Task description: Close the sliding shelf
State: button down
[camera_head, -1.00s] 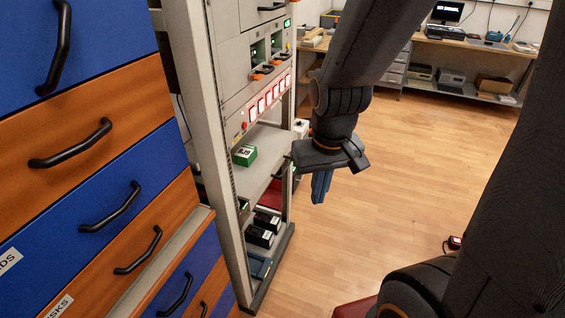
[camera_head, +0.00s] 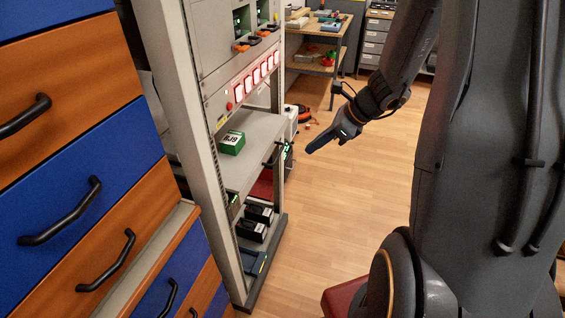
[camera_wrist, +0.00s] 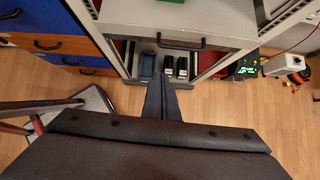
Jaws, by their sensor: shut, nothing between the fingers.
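The sliding shelf (camera_head: 262,130) is a grey board in the rack, with a green box (camera_head: 232,143) on it. In the wrist view its light front panel (camera_wrist: 225,42) and dark handle (camera_wrist: 180,42) are at the top, and the panel appears to stand out in front of the rack. The handle (camera_head: 272,156) also shows side-on in the head view. My gripper (camera_head: 309,150) is shut and empty, to the right of the shelf front and pointing toward it. In the wrist view the shut fingers (camera_wrist: 160,82) point toward the panel, seemingly apart from it.
Blue and orange drawers (camera_head: 70,205) stand left of the rack. Black boxes (camera_head: 255,222) lie on the rack's bottom. A workbench (camera_head: 325,62) is at the back.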

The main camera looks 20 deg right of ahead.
jog(key=w+a+r+p+x, duration=0.1)
jog(key=x, duration=1.1)
jog(key=shift+w+a+p, duration=0.2)
jog(key=shift+a+p, duration=0.1)
jog(key=shift+a, duration=0.1)
jog(key=shift+w, duration=0.1)
